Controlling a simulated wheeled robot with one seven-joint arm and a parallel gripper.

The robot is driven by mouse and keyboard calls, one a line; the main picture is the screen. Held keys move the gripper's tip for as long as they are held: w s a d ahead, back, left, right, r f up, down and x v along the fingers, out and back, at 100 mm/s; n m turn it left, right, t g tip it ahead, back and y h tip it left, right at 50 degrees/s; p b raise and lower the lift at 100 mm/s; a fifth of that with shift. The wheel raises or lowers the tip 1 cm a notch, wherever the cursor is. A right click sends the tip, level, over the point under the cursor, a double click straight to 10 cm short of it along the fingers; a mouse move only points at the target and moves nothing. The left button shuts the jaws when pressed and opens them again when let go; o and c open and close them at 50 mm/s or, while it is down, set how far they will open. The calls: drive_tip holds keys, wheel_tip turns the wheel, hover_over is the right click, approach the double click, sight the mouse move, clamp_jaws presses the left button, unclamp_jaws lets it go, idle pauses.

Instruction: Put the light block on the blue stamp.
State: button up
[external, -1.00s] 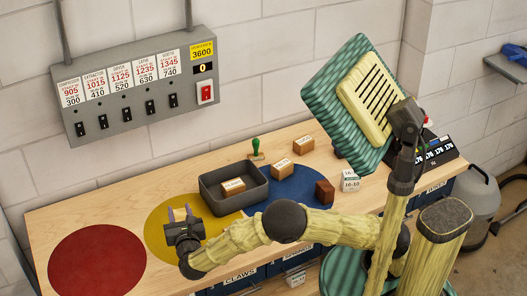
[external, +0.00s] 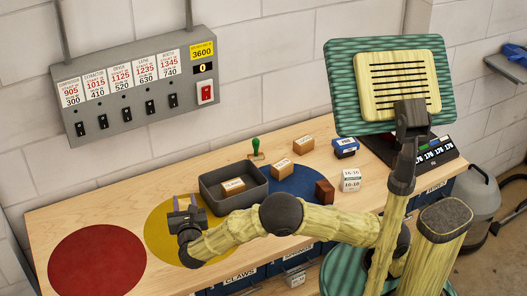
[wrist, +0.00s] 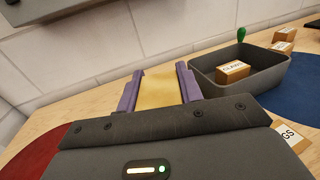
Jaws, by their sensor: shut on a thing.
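My gripper (external: 183,204) is low over the yellow disc on the left half of the bench. In the wrist view its purple fingers (wrist: 160,82) are shut on a pale, plain block (wrist: 160,90), taken as the light block. In the external view only a small pale part shows between the fingers. I cannot tell whether the block touches the bench. The blue stamp (external: 345,147), small with a white label and a dark lower part, stands at the back right. It is well apart from my gripper and outside the wrist view.
A grey tray (external: 207,188) holding a labelled box (external: 232,186) stands just right of my gripper. The red disc (external: 95,262) is clear.

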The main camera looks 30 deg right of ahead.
drive_tip(key=w+d+r+m+g+h, duration=0.2)
drive_tip(key=w+d+m+h, duration=0.25)
drive_tip(key=w+d, duration=0.85)
wheel_tip(320, 180, up, 4)
drive_tip(key=m+g+h+p, duration=0.3)
drive_tip(key=m+g+h, duration=0.65)
drive_tip(key=g, duration=0.55)
hover_over(350, 140)
drive_tip(key=y, duration=0.1)
drive_tip(key=shift+r+m, duration=0.15)
drive_tip(key=shift+m, duration=0.25)
wheel_tip(350, 140, down, 6)
drive_tip(key=shift+f, duration=0.15)
drive_tip(key=shift+f, duration=1.85)
